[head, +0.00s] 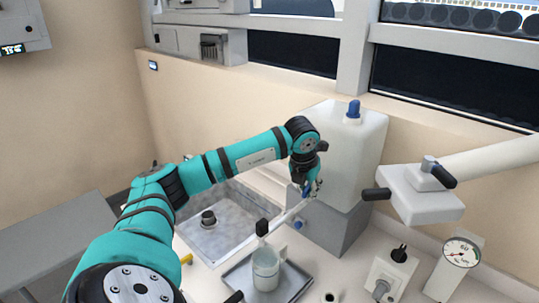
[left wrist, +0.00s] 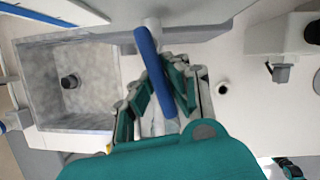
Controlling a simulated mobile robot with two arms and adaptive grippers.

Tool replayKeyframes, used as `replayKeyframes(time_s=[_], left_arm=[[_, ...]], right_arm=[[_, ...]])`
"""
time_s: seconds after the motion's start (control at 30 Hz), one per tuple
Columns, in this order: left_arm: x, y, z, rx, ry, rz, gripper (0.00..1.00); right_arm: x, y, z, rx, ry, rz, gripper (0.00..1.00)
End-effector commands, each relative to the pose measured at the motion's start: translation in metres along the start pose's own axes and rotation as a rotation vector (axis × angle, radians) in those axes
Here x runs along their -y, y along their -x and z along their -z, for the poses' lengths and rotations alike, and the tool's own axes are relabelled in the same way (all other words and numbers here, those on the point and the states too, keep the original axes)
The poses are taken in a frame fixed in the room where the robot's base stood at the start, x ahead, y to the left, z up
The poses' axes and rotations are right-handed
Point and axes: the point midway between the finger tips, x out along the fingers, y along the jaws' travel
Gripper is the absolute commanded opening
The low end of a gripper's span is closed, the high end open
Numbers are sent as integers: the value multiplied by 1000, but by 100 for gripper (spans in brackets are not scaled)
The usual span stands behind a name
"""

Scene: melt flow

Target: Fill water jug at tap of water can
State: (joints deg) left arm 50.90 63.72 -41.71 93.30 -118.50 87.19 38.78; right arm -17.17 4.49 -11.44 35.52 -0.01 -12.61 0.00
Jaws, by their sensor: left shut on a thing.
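The water can (head: 345,150) is a whitish translucent box with a blue cap, standing on a grey block (head: 330,225). My left gripper (head: 310,188) is at the can's lower front, at the tap. In the left wrist view, my left gripper (left wrist: 162,88) is shut on the blue tap handle (left wrist: 148,50), a long blue bar between its fingers. The clear water jug (head: 265,270) stands upright on a grey tray (head: 293,287) in front of the block. I cannot tell its water level. My right gripper is out of view.
A sink (head: 215,235) with a dark drain fitting lies left of the tray. A pressure gauge (head: 460,253) and a white box with a black knob (head: 393,270) stand at the right. A white jointed arm (head: 425,192) hangs over the right side.

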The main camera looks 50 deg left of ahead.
Motion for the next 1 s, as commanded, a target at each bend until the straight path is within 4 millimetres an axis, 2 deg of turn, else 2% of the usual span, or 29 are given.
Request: replayKeyframes(time_s=[0.2, 0.5, 0.63, 1.0], left_arm=[[-10, 0, -1, 5, -158, 56, 0], [-10, 0, -2, 5, -179, 63, 0], [-16, 0, -3, 5, -275, 97, 0], [-14, 1, -3, 6, -267, 94, 0]], right_arm=[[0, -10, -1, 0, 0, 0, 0], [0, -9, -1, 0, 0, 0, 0], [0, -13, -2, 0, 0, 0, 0], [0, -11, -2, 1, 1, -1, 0]])
